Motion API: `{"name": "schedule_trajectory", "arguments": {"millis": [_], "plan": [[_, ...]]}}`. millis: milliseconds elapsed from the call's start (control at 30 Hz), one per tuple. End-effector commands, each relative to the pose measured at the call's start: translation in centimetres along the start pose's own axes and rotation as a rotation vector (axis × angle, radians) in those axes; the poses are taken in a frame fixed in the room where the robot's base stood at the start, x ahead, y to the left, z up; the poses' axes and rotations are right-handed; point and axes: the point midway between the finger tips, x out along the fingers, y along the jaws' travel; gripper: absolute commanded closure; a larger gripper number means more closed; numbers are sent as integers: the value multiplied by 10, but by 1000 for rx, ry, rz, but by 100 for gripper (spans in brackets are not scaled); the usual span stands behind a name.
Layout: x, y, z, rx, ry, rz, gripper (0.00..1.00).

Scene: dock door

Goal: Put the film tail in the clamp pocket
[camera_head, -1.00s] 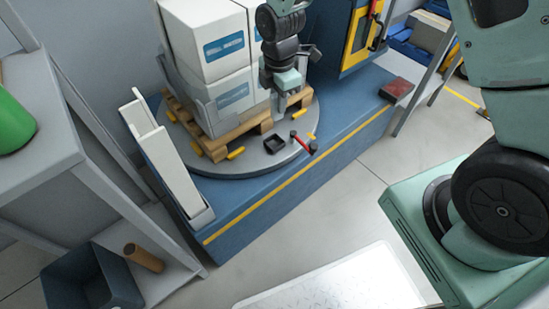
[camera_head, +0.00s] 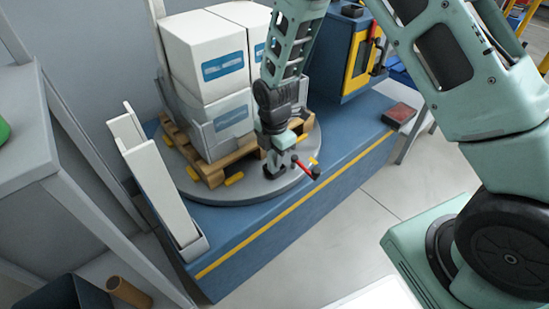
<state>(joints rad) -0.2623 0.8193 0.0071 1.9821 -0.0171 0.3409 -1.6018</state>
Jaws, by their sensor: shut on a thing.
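My gripper (camera_head: 275,172) points down at the front of the round turntable (camera_head: 218,192), low over the spot of the dark clamp pocket. It is shut, and what it grips is too small to make out; the film tail does not show clearly. The gripper hides most or all of the pocket, so I cannot tell whether anything is inside it. A red-handled lever (camera_head: 306,168) stands just right of the gripper. White wrapped boxes (camera_head: 207,65) stand on a wooden pallet (camera_head: 213,171) behind the gripper to the left.
A pale upright post (camera_head: 156,175) stands left of the turntable. A blue and yellow cabinet (camera_head: 353,55) stands behind at right. A dark red block (camera_head: 398,114) lies on the blue base's right end. Grey shelving (camera_head: 62,150) is at left. Floor in front is open.

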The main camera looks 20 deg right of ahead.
Motion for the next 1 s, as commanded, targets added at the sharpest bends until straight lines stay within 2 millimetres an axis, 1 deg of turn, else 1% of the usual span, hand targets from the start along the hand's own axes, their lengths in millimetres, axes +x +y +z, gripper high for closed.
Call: {"name": "schedule_trajectory", "arguments": {"millis": [300, 333, 367, 400, 667, 767, 867, 1000], "plan": [[2, 0, 0, 0, 0, 1, 100], [2, 0, 0, 0, 0, 1, 78], [2, 0, 0, 0, 0, 1, 70], [1, 0, 0, 0, 0, 1, 59], [1, 0, 0, 0, 0, 1, 59], [-4, 0, 0, 0, 0, 2, 59], [-17, 1, 0, 0, 0, 3, 59], [-46, 1, 0, 0, 1, 4, 59]]}}
